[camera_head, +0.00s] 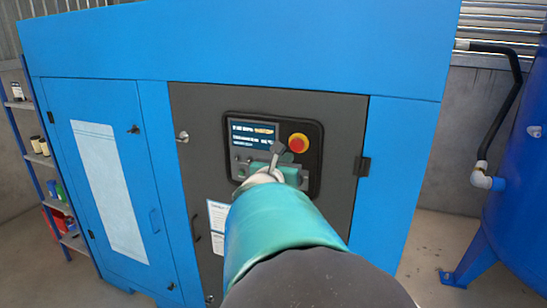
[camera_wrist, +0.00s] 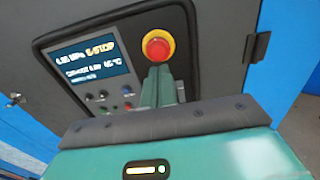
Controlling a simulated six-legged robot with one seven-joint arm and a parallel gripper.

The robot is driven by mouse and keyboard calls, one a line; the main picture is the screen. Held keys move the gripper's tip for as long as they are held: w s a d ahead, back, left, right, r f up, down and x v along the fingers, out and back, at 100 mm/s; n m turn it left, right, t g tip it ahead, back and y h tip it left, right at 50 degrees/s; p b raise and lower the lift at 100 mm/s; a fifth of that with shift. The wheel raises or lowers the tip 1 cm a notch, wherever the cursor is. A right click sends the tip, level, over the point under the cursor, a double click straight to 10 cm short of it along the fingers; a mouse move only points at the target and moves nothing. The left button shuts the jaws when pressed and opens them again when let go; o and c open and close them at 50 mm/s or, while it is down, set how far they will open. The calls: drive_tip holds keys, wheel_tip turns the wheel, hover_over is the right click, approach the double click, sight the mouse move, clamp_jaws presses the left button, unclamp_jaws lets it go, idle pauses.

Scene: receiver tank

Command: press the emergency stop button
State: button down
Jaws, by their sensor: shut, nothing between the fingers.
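The emergency stop button (camera_head: 298,143) is a round red knob on a yellow ring, at the upper right of the black control panel (camera_head: 315,181). In the wrist view the button (camera_wrist: 158,46) is at the upper middle, fully visible. My gripper (camera_head: 278,148) is shut and empty, in front of the panel just left of the button in the head view. In the wrist view its teal fingers (camera_wrist: 158,72) point at the button, with their tips at its lower edge. I cannot tell whether they touch it.
A lit display (camera_head: 253,135) with white and orange text sits left of the button. Small buttons (camera_wrist: 103,95) lie below it in the wrist view. The panel is on a grey door of a blue cabinet (camera_head: 240,50). A blue tank (camera_head: 520,180) stands right, shelves (camera_head: 45,160) left.

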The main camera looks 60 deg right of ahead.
drive_tip(key=a, duration=0.7)
drive_tip(key=shift+s, duration=0.35)
drive_tip(key=shift+s+a, duration=0.1)
drive_tip(key=shift+a, duration=0.05)
drive_tip(key=shift+f, duration=0.1)
drive_tip(key=w+a+f+m+t+y, duration=0.1)
drive_tip(key=a+f+m+y, duration=0.3)
drive_tip(key=a, duration=0.9)
drive_tip(key=a+f+m+t+y, duration=0.1)
drive_tip(key=a+f+m+y, duration=0.3)
drive_tip(key=a+m+y, duration=0.4)
drive_tip(key=w+a+f+m+y, duration=0.1)
drive_tip(key=a+f+m+y, duration=0.3)
drive_tip(key=a, duration=1.5)
drive_tip(key=m+y, duration=0.1)
drive_tip(key=m, duration=0.2)
drive_tip(key=shift+w+f+m+t+y, duration=0.3)
drive_tip(key=shift+f+m+t+y, duration=0.05)
drive_tip(key=shift+m+t+y, duration=0.05)
